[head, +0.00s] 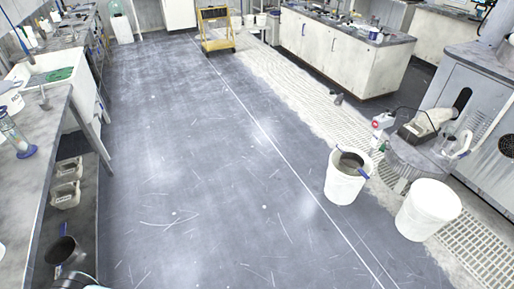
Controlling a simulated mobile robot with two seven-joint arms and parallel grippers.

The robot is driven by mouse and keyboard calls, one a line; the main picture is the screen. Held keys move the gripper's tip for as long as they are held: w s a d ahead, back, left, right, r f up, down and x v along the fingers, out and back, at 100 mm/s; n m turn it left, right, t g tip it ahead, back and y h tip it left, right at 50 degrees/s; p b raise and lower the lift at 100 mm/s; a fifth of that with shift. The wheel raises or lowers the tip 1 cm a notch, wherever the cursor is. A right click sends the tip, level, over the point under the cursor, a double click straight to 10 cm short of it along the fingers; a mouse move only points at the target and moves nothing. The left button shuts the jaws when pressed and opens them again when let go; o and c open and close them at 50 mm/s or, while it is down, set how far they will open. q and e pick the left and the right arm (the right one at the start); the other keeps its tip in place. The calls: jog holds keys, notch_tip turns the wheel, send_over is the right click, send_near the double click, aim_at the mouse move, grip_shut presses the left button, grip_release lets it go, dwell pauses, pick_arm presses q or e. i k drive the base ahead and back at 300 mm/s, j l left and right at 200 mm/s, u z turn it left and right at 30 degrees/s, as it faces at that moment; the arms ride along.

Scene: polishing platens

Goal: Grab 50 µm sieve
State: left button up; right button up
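No label reading 50 µm is legible, so I cannot tell for sure which thing is the sieve. A dark, round, scoop-like thing with a blue handle (350,160) sits in the mouth of a white bucket (345,187) on the floor at right of centre. A similar dark round vessel (62,250) with a blue handle lies on the lower shelf under the left bench. Neither gripper shows in the head view.
A second white bucket (428,211) stands to the right, by a grey machine (470,120) and floor grating (300,93). A bench (45,115) runs along the left. A yellow cart (217,30) stands far back. The middle floor is clear.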

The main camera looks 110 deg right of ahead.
aim_at(351, 163)
jog(key=z, duration=4.65)
jog(key=u, duration=0.35)
jog(key=i+l+u, duration=0.25)
jog(key=u, duration=0.2)
jog(key=i+l+u, duration=0.55)
jog(key=l, duration=0.2)
jog(key=i+l+u, duration=0.1)
jog(key=l, duration=0.25)
jog(key=i+l+u, duration=0.1)
jog(key=i+l, duration=0.3)
jog(key=l, duration=0.2)
jog(key=i+l, duration=0.15)
jog(key=l, duration=0.2)
jog(key=i+l, duration=0.15)
jog(key=l, duration=0.25)
jog(key=i+l+u, duration=0.1)
jog(key=l, duration=0.25)
jog(key=i+l, duration=0.15)
jog(key=l, duration=0.2)
jog(key=i+l, duration=0.15)
jog(key=l, duration=0.2)
